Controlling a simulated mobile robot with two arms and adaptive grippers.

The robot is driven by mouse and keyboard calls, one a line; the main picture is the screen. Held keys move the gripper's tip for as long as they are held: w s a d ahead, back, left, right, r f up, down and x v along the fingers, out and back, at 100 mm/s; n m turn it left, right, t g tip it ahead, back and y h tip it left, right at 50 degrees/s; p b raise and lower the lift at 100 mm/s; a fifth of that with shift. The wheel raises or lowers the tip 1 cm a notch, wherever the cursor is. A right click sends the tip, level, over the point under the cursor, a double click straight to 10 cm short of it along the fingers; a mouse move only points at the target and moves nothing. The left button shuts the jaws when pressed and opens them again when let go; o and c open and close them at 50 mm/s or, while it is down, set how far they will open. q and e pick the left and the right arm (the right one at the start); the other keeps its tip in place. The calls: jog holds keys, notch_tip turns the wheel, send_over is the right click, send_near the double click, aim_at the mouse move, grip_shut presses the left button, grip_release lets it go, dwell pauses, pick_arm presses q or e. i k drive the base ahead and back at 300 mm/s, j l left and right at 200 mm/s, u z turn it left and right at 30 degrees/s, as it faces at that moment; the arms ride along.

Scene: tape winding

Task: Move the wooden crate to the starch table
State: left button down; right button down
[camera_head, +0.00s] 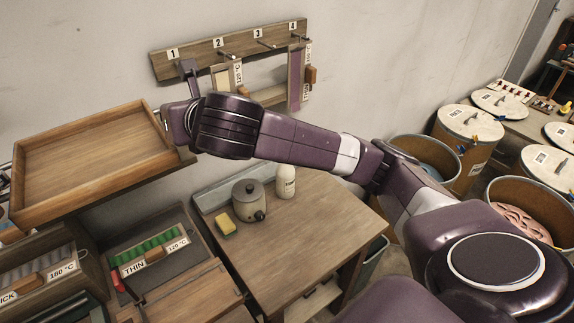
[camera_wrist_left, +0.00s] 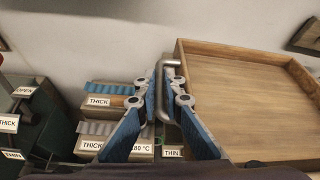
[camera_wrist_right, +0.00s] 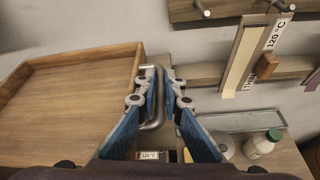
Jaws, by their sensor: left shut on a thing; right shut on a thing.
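The wooden crate (camera_head: 88,155) is a shallow, empty tray held up in the air at the left of the head view, slightly tilted in the picture. In the left wrist view my left gripper (camera_wrist_left: 167,88) is shut on a metal handle at the left side of the crate (camera_wrist_left: 235,105). In the right wrist view my right gripper (camera_wrist_right: 160,90) is shut on the handle at the right side of the crate (camera_wrist_right: 75,105). In the head view my right arm reaches across to that side. My left gripper is out of the head view. No label marks the starch table.
A wooden table (camera_head: 290,240) holds a grey pot (camera_head: 249,203), a white bottle (camera_head: 285,182) and a yellow sponge (camera_head: 226,229). Boxes labelled THIN (camera_head: 153,255) and 160 °C (camera_head: 45,280) stand below the crate. A numbered hook rail (camera_head: 230,48) is on the wall. Drums (camera_head: 465,145) stand right.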

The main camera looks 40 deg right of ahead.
aim_at(303, 243)
jog(key=k+l, duration=0.2)
jog(key=l, duration=0.15)
jog(key=k+l, duration=0.2)
jog(key=l, duration=0.2)
jog(key=k+l, duration=0.1)
jog(key=l, duration=0.95)
jog(key=k, duration=0.05)
